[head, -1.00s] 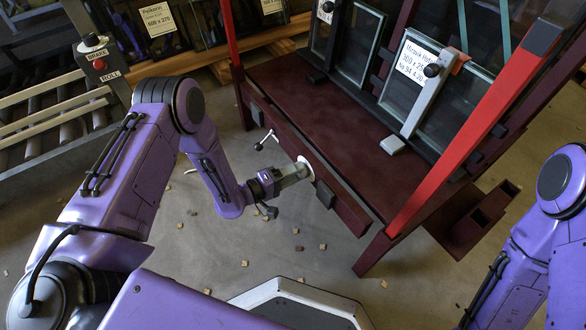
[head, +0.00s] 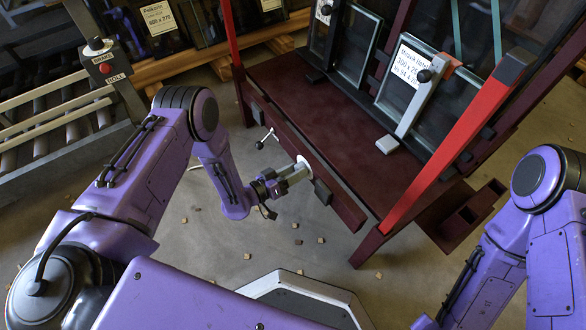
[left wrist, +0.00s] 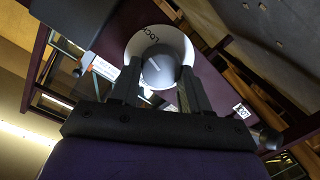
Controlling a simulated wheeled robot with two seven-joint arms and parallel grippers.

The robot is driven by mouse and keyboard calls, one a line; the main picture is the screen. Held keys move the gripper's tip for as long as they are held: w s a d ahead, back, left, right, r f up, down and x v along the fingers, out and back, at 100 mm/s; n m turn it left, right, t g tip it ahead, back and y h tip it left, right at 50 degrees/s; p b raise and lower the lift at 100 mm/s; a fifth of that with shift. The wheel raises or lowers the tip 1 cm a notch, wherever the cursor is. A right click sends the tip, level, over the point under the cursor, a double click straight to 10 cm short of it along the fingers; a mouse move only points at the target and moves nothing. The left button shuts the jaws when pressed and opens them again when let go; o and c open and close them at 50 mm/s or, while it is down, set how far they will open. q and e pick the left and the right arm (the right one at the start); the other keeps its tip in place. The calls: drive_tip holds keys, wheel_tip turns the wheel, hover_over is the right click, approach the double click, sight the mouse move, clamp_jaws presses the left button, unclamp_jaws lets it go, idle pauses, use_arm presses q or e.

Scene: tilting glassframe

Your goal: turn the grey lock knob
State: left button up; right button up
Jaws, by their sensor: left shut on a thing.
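The grey lock knob (left wrist: 158,68) sits on a round white plate (left wrist: 138,44) marked "LOCK" in the left wrist view. A pale line runs slantwise across its face. My left gripper (left wrist: 158,75) has a finger on each side of the knob and is shut on it. In the head view, the white plate (head: 303,162) is on the front beam of the dark red frame (head: 330,120), and my left gripper (head: 294,173) reaches it from the left. The knob is hidden there by the fingers. My right arm shows at the right, but its gripper is out of view.
Glass panes (head: 345,45) lean on the frame, beside a grey clamp arm with a black knob (head: 416,105). A small metal handle (head: 266,138) sticks out left of the plate. A roller conveyor (head: 50,115) with a brake/roll post stands at left. Small chips lie on the floor.

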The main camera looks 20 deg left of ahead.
use_arm(q)
drive_tip(key=shift+m+p, duration=0.5)
drive_tip(key=shift+m, duration=0.9)
use_arm(e)
drive_tip(key=shift+w+d+r, duration=0.1)
drive_tip(key=shift+w+r, duration=0.1)
drive_tip(key=shift+r, duration=0.45)
use_arm(q)
drive_tip(key=o, duration=1.1)
drive_tip(key=shift+c, duration=0.2)
drive_tip(key=f+p+v, duration=0.1)
drive_tip(key=p+v, duration=0.2)
drive_tip(key=v, duration=0.7)
drive_tip(key=shift+s+r+p, duration=0.25)
drive_tip(key=shift+r+p, duration=0.15)
drive_tip(key=shift+r, duration=0.05)
use_arm(e)
wheel_tip(320, 180, up, 4)
drive_tip(key=shift+w+d+f, duration=0.1)
drive_tip(key=shift+w+f, duration=0.05)
drive_tip(key=shift+f, duration=0.05)
use_arm(q)
drive_tip(key=shift+y, duration=0.4)
